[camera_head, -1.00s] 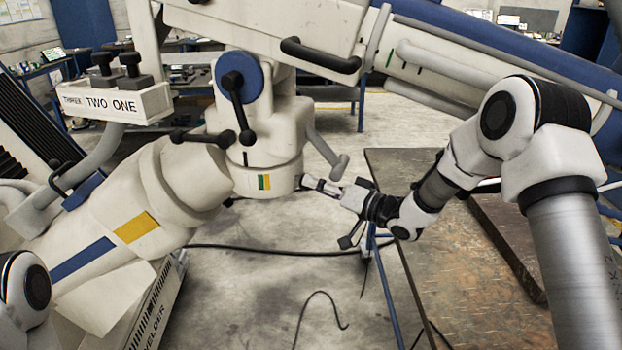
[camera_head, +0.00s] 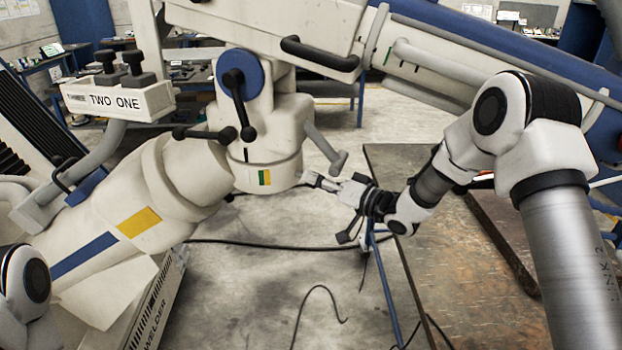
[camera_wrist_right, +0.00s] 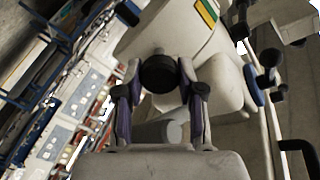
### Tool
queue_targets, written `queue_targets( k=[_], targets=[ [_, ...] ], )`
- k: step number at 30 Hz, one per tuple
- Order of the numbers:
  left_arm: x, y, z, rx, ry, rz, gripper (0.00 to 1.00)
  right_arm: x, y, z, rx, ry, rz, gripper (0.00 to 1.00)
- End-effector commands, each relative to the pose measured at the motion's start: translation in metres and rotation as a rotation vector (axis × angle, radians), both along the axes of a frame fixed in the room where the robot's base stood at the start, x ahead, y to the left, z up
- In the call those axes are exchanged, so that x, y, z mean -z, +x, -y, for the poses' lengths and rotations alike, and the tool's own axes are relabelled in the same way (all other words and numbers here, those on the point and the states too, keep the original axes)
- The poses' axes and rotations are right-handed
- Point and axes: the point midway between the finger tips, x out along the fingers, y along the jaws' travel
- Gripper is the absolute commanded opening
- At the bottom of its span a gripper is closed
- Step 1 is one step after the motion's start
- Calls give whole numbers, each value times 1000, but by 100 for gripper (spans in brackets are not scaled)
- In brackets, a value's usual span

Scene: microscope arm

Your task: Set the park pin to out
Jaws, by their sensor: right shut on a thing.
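The white microscope arm's hub (camera_head: 264,155) stands in the middle of the head view, with a green and yellow mark (camera_head: 264,177) on its lower collar. My right gripper (camera_head: 309,179) reaches this collar from the right. In the right wrist view, a round black knob (camera_wrist_right: 158,73), which looks like the park pin, sits between its fingers. The gripper is shut on this knob. How far the pin stands out cannot be told, as the fingers hide it in the head view. My left gripper is not in view.
Black-handled levers (camera_head: 234,90) and a grey bar (camera_head: 326,150) stick out close above my right gripper. A worn brown table (camera_head: 440,270) lies below my right arm. A white box (camera_head: 118,100) marked THREE TWO ONE is at left. Black cables lie on the floor.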

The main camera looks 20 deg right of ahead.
Motion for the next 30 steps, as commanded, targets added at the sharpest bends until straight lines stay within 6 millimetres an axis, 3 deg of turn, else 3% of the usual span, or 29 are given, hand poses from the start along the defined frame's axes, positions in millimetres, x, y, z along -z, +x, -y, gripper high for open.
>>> queue_targets(
  k=[5, 6, 8, 20, 23, 30],
  targets=[
    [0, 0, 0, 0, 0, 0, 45, 2, -1, -1, -3, 0, -5, 0],
    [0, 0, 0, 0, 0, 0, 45, 2, -1, -1, -3, 0, -5, 41],
    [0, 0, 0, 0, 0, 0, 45, 2, -1, -1, -3, 0, -5, 63],
    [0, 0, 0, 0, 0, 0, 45, 1, -5, 4, 1, 1, -3, 64],
    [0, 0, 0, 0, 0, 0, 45, 1, -17, 15, 3, 4, -5, 64],
    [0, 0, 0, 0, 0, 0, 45, 1, -67, 52, 4, 8, -4, 64]
  ],
)
